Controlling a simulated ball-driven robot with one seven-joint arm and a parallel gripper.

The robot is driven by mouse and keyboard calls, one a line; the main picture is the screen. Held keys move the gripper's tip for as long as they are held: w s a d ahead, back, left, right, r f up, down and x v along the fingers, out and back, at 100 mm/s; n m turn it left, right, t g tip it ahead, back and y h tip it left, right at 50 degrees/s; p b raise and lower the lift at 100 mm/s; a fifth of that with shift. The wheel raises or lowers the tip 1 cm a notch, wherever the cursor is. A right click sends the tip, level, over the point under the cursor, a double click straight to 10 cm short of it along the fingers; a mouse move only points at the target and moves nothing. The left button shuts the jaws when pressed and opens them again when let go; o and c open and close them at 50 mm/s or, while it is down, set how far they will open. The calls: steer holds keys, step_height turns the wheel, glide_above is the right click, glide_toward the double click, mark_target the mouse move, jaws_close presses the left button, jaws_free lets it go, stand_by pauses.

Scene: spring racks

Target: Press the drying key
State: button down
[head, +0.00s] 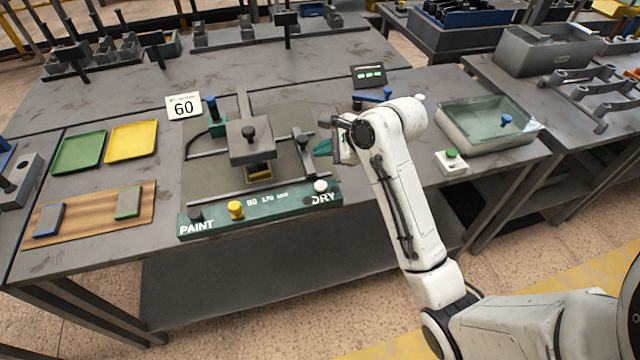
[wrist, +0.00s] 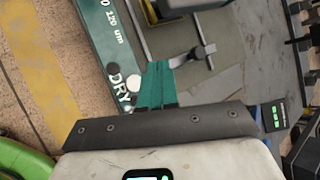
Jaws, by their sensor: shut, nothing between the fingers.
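The drying key is a white round knob (head: 320,186) at the right end of a green panel (head: 275,208), by the printed word DRY. It also shows in the wrist view as a white disc (wrist: 133,83) beside the same lettering. My gripper (head: 323,147) has teal fingers and is shut and empty. In the head view it is behind the key, above the bench. In the wrist view the fingertips (wrist: 157,66) show just right of the key; I cannot tell their height above it. The panel also bears a yellow knob (head: 235,210) and a dark knob (head: 194,213) near PAINT.
A grey block (head: 249,150) with a black knob stands over rails behind the panel. Green (head: 79,152) and yellow (head: 131,140) trays lie left.

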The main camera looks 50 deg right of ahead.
steer(key=b, duration=0.9)
glide_above(324, 187)
steer(key=shift+f, duration=4.2)
steer(key=shift+f+b, duration=0.2)
steer(key=shift+b, duration=0.1)
steer(key=shift+f+p, duration=0.15)
steer(key=shift+p, duration=0.25)
steer(key=shift+f, duration=0.25)
steer(key=shift+f, duration=0.6)
steer(key=shift+r, duration=0.1)
steer(key=shift+r+p, duration=0.95)
steer(key=shift+p, duration=0.7)
